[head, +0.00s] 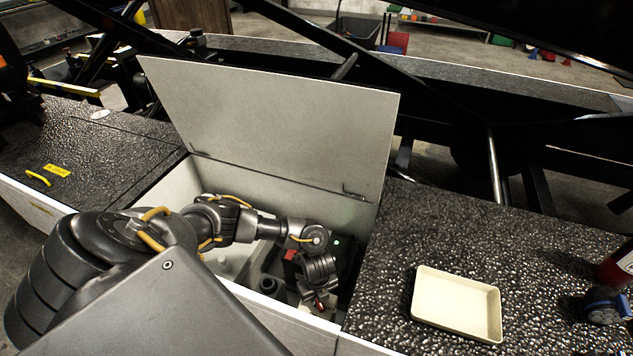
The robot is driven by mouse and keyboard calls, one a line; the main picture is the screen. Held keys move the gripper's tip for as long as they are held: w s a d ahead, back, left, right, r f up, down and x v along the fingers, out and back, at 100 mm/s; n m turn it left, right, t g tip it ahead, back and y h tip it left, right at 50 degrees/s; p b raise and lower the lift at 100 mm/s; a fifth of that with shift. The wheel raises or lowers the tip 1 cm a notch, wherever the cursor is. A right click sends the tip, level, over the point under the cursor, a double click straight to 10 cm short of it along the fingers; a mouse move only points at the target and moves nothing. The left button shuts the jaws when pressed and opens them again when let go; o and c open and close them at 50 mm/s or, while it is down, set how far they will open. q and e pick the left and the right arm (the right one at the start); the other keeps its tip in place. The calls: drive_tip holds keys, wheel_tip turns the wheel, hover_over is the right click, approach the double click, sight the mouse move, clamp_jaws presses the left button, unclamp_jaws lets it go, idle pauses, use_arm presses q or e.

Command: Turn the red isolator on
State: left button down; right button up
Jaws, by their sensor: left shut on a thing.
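My left arm reaches down into the open compartment (180,188) of the loader. The left gripper (318,298) is low inside it, near the right wall, pointing down. It is shut on a small red part at its tips, which I take to be the red isolator (320,307). The fingers and wrist hide most of this part, so I cannot tell its turned position. A second red piece (289,255) shows behind the wrist. A small green light (336,241) glows on the dark unit beside it. My right gripper is not in view.
The compartment's grey lid (270,115) stands raised at the back. Dark cylindrical parts (268,284) sit in the compartment left of the gripper. On the textured deck to the right lie a cream tray (455,303), a dark blue item (606,305) and a red cylinder (617,265).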

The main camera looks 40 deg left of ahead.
use_arm(q)
drive_tip(key=m+b, duration=0.1)
drive_tip(key=m, duration=0.1)
drive_tip(key=m+b, duration=0.1)
drive_tip(key=m, duration=0.2)
drive_tip(key=shift+s+f+m, duration=0.1)
drive_tip(key=shift+f+m, duration=0.1)
drive_tip(key=shift+m, duration=0.1)
drive_tip(key=shift+s+m+b, duration=0.1)
drive_tip(key=shift+m+b, duration=1)
drive_tip(key=shift+m, duration=0.8)
drive_tip(key=shift+r, duration=0.1)
drive_tip(key=c, duration=1.3)
unclamp_jaws()
drive_tip(key=shift+r, duration=0.2)
wheel_tip(320, 180, up, 10)
drive_tip(key=shift+r+p, duration=0.25)
drive_tip(key=shift+p, duration=0.75)
drive_tip(key=shift+r, duration=0.1)
